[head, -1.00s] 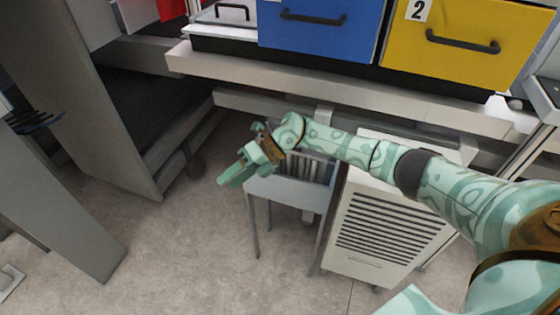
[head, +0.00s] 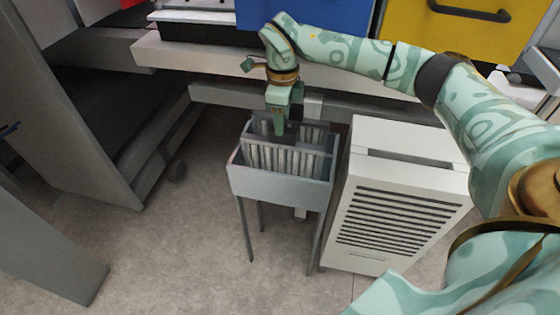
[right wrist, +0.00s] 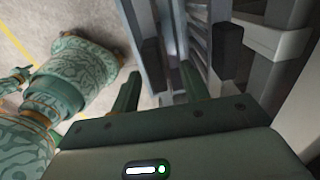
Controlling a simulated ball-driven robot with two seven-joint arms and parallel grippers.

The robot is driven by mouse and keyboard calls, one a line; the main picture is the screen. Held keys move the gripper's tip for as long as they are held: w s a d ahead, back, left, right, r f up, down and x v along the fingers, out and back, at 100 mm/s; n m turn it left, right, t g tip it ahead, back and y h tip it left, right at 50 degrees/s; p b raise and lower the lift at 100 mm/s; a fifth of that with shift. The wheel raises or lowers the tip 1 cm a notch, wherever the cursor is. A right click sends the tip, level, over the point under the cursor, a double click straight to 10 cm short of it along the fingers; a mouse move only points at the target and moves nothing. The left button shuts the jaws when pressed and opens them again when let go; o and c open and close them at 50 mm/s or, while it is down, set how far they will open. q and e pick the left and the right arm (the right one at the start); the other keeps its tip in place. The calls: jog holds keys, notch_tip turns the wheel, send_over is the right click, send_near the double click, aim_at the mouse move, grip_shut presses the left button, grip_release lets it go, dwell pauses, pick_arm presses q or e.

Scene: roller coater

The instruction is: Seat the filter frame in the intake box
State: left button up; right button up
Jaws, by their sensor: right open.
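Pleated filter frames (head: 283,160) stand upright in a grey open-topped holder (head: 277,185) on thin legs in the head view. The white box with a louvred front (head: 395,215) and a dark slot in its top, seemingly the intake box, stands to their right. My right gripper (head: 285,128) points down over the frames' upper edge, open. In the right wrist view its two green fingers (right wrist: 158,82) reach towards the frames, with a dark block (right wrist: 228,52) close by. I cannot tell whether the fingers touch a frame. My left gripper is not in view.
A bench edge (head: 180,56) with blue (head: 330,12) and yellow (head: 465,35) drawers runs behind and above the holder. A grey cabinet side (head: 75,110) stands at left. The floor (head: 180,255) in front is clear.

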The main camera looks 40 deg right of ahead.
aim_at(283, 137)
jog(key=f+b, duration=0.1)
jog(key=f, duration=0.2)
jog(key=f+b, duration=0.1)
jog(key=f, duration=0.1)
jog(key=shift+s+a+f+b, duration=0.15)
jog(key=shift+s+b, duration=0.2)
jog(key=shift+f, duration=0.3)
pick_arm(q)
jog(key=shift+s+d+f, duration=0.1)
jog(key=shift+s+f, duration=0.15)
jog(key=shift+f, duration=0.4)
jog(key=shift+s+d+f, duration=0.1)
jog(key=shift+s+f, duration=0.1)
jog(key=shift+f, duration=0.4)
pick_arm(e)
jog(key=shift+r, duration=0.2)
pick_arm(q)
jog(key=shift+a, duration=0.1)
pick_arm(e)
grip_shut()
